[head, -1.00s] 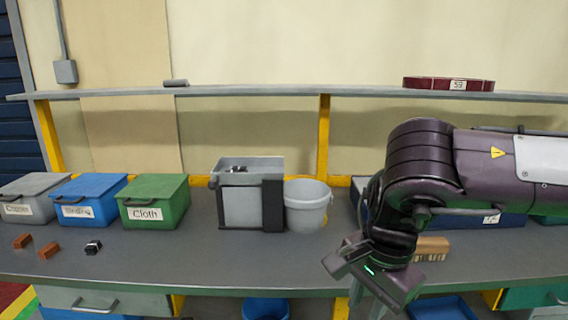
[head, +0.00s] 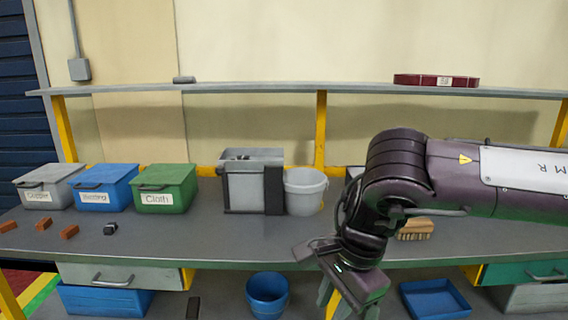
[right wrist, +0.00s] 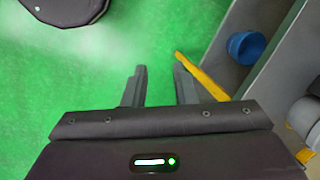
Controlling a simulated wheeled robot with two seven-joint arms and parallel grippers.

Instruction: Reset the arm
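My right gripper (head: 345,302) hangs at the front edge of the workbench, pointing down, with my right arm coming in from the right in the head view. In the right wrist view its two fingers (right wrist: 160,84) stand apart with nothing between them, over the green floor. My left gripper is not in the head view.
The workbench (head: 240,240) holds grey, blue (head: 104,188) and green (head: 165,188) lidded boxes, a grey bin (head: 245,190), a white bucket (head: 304,192), a brush (head: 416,229) and several small blocks. A blue bucket (head: 267,296) and a blue tray (head: 434,300) sit below.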

